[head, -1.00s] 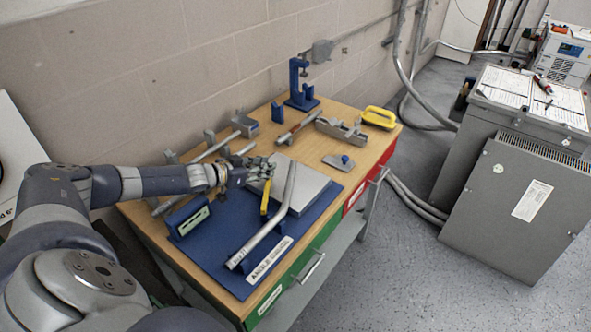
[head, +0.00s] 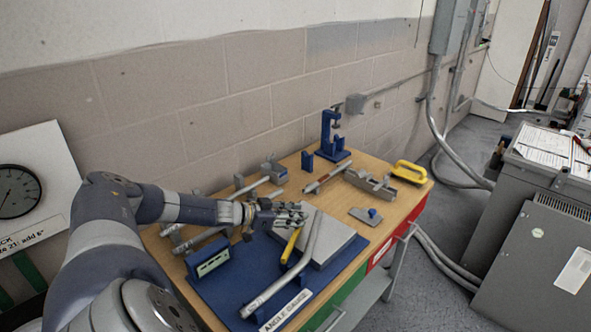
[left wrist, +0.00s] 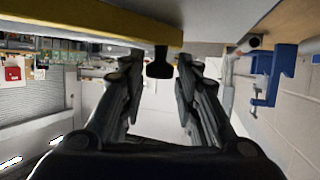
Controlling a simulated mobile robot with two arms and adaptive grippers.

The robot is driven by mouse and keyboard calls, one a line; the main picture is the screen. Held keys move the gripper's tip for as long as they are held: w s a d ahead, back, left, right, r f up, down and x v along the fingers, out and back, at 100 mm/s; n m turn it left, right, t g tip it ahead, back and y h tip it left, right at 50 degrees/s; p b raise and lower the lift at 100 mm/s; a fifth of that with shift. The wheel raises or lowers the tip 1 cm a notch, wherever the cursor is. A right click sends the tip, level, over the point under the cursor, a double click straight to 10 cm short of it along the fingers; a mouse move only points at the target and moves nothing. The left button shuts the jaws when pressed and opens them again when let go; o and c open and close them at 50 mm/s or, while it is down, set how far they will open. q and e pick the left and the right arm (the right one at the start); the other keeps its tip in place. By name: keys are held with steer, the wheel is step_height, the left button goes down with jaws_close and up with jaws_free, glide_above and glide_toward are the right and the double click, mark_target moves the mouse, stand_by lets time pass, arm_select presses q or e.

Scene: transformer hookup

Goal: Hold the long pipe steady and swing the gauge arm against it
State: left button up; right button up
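The long pipe (head: 283,275) is a grey tube with a bend, lying over the blue angle gauge board (head: 215,288) and the grey plate (head: 335,245). The yellow gauge arm (head: 291,245) lies just left of the pipe's upper part, with a gap between them. My left gripper (head: 296,216) is at the far end of the yellow arm, over the plate. A yellow bar (left wrist: 90,22), seemingly the gauge arm, crosses the top, with a black knob (left wrist: 159,65) beyond. My right gripper is out of view.
A blue clamp stand (head: 332,140), a grey channel piece (head: 370,185), a yellow handle (head: 411,172) and other pipes (head: 235,195) are on the wooden bench (head: 400,205). A wall (head: 230,90) runs behind. A grey transformer cabinet (head: 530,260) stands right of the bench.

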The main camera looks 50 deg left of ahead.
arm_select(q)
steer(key=shift+o, duration=0.2)
steer(key=shift+s+a, duration=0.1)
steer(key=shift+s, duration=0.15)
steer(key=v, duration=0.7)
steer(key=shift+r, duration=0.15)
